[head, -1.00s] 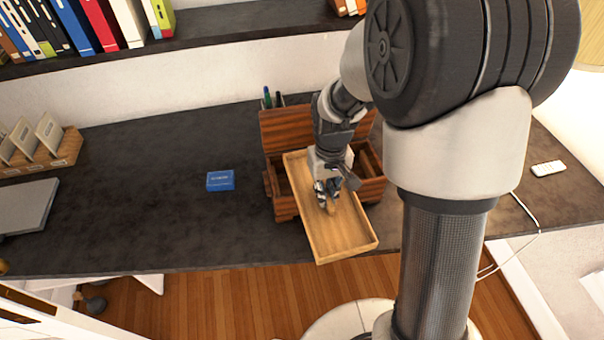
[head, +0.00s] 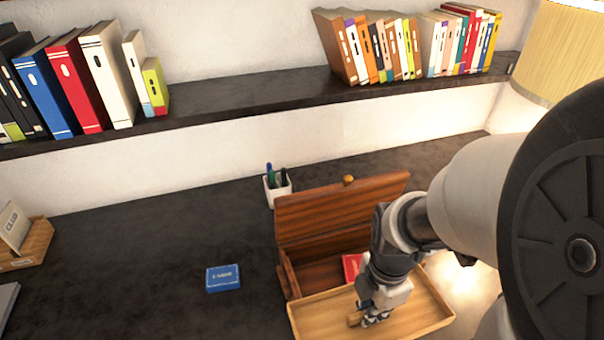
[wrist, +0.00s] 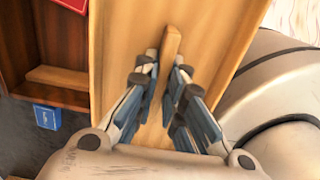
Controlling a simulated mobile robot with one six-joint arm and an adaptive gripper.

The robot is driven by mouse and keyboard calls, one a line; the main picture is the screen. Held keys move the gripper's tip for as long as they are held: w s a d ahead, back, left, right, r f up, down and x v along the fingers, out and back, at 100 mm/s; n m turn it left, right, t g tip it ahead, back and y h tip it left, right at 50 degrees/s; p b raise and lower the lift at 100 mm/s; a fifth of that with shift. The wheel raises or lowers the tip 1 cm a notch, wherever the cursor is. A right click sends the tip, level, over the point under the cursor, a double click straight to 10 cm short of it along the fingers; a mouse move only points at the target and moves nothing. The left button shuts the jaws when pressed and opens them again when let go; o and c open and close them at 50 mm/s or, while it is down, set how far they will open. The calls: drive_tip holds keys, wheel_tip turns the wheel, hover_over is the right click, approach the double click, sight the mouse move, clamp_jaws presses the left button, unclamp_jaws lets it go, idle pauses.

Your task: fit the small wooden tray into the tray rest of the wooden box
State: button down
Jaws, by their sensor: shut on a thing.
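The small light wooden tray (head: 428,304) is held in front of the darker wooden box (head: 310,276), overlapping its front edge in the head view. My gripper (head: 372,318) is shut on the tray's raised middle handle. The wrist view shows my gripper's fingers (wrist: 163,78) on both sides of this handle, with the tray (wrist: 215,35) beneath them. The box's lid (head: 340,206) stands open at the back. The box interior (wrist: 45,45) shows left of the tray in the wrist view, with a lighter wooden ledge. The tray hides much of the box's front.
A red item (head: 351,267) lies inside the box. A small blue box (head: 223,278) lies on the dark desk, left of the wooden box. A pen cup (head: 277,187) stands behind the lid. A bookshelf (head: 250,97) runs above. The desk's left middle is clear.

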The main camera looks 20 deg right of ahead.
drive_tip(key=shift+w+r+p, duration=0.4)
drive_tip(key=shift+p, duration=0.35)
drive_tip(key=w+d, duration=0.4)
drive_tip(key=w, duration=1.3)
drive_tip(key=shift+s+f+b, duration=0.2)
drive_tip(key=shift+f+b, duration=0.5)
drive_tip(key=shift+f, duration=1.25)
drive_tip(key=shift+s+f+b, duration=0.15)
drive_tip(key=shift+f+b, duration=0.55)
drive_tip(key=shift+f, duration=1.2)
drive_tip(key=shift+f, duration=0.2)
drive_tip(key=c, duration=1.7)
unclamp_jaws()
